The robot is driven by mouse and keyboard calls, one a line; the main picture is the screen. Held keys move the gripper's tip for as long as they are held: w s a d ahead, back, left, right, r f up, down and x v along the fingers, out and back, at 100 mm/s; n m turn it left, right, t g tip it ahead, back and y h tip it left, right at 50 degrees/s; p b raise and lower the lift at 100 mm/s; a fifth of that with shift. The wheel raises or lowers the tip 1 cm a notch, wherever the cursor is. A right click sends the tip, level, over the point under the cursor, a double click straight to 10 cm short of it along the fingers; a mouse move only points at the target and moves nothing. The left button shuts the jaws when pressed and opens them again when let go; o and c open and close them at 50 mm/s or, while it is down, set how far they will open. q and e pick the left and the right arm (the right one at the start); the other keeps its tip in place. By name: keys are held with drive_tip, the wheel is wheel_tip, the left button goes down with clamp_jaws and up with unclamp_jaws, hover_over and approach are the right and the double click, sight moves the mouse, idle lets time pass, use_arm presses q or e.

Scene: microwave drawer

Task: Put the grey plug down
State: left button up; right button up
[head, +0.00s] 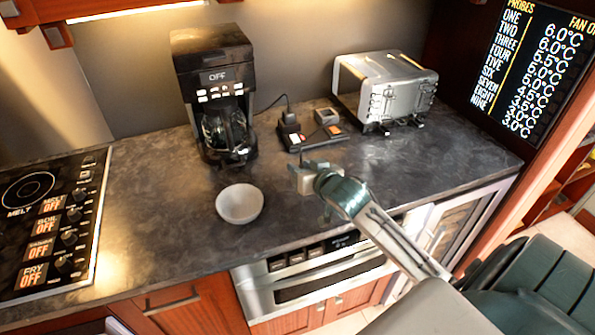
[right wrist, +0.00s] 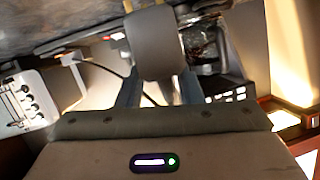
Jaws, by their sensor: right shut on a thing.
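My right gripper (head: 318,180) is over the counter, to the right of the white bowl and in front of the power strip. It is shut on the grey plug (right wrist: 155,45), which shows as a smooth grey block between the two fingers in the right wrist view. In the head view the plug (head: 305,184) is a small pale block, partly hidden by the gripper. I cannot tell whether it touches the counter. My left gripper is not in view.
A power strip (head: 315,140) with a black plug (head: 289,122) and a small grey block (head: 326,116) lies behind the gripper. A coffee maker (head: 212,65), white bowl (head: 239,204), toaster (head: 385,88) and stove (head: 45,225) stand around. Counter (head: 440,160) is clear at right.

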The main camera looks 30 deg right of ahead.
drive_tip(key=w+f, duration=0.1)
drive_tip(key=w+f+p, duration=0.1)
drive_tip(key=f, duration=0.1)
drive_tip(key=shift+a+f, duration=0.1)
drive_tip(key=shift+f, duration=0.25)
drive_tip(key=shift+f, duration=0.15)
drive_tip(key=o, duration=1.2)
drive_tip(key=shift+b+v, duration=0.85)
drive_tip(key=shift+v, duration=5.2)
